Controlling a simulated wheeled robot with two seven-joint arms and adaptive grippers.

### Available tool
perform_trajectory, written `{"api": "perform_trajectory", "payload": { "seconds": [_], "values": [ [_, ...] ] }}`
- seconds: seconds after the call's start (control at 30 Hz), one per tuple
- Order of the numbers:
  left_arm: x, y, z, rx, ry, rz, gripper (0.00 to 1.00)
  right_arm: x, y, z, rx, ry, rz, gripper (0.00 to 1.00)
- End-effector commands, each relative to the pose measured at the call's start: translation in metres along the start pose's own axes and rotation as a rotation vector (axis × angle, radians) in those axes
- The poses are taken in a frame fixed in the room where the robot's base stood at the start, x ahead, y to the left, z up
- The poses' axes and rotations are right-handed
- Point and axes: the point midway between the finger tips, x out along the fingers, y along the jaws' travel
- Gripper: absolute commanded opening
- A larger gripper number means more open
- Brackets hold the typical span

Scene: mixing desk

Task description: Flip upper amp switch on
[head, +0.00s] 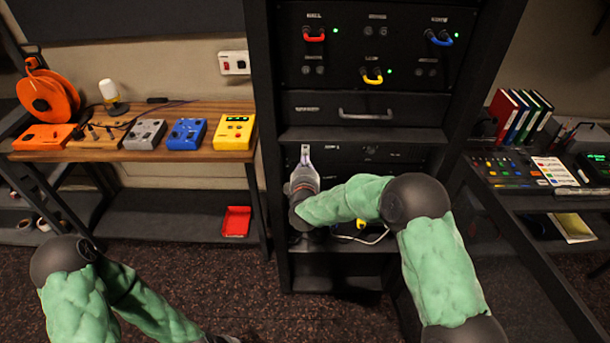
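The black equipment rack stands in the middle of the head view. A dark amp panel (400,154) sits in its lower bay, below the drawer. My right gripper (304,150) is in front of the left part of this panel, pointing up and inward. Its fingers taper together, look shut and show nothing held. The upper amp switch is not distinguishable; the gripper covers part of the panel's left side. Whether the fingertips touch the panel cannot be told. My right forearm hides much of the bay below.
Above are a drawer (366,113) with a handle and a patch panel with red (314,36), blue (439,38) and yellow (373,77) cables. A wooden bench (190,148) with coloured boxes stands left, and a dark desk (540,203) stands right. Rack uprights flank the bay.

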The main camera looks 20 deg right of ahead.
Motion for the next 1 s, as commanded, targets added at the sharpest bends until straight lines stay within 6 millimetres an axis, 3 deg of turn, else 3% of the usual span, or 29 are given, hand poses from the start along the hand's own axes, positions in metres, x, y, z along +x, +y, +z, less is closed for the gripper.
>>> {"api": "perform_trajectory", "payload": {
  "seconds": [0.23,0.67,0.97,1.0],
  "values": [
    [0.007,-0.002,0.0,0.0,0.0,0.0,0.4,0.021,-0.001,0.0,-0.001,0.0,0.001,0.0],
    [0.007,-0.003,0.0,0.0,0.0,0.0,0.4,0.023,0.0,0.0,-0.001,0.0,0.002,0.0],
    [0.028,-0.01,-0.001,0.0,0.0,0.0,0.4,0.033,-0.009,0.0,-0.002,-0.001,0.096,0.0],
    [0.019,-0.007,0.0,0.0,-0.001,0.0,0.4,0.034,-0.006,0.0,-0.002,0.0,0.097,0.0]
  ]
}}
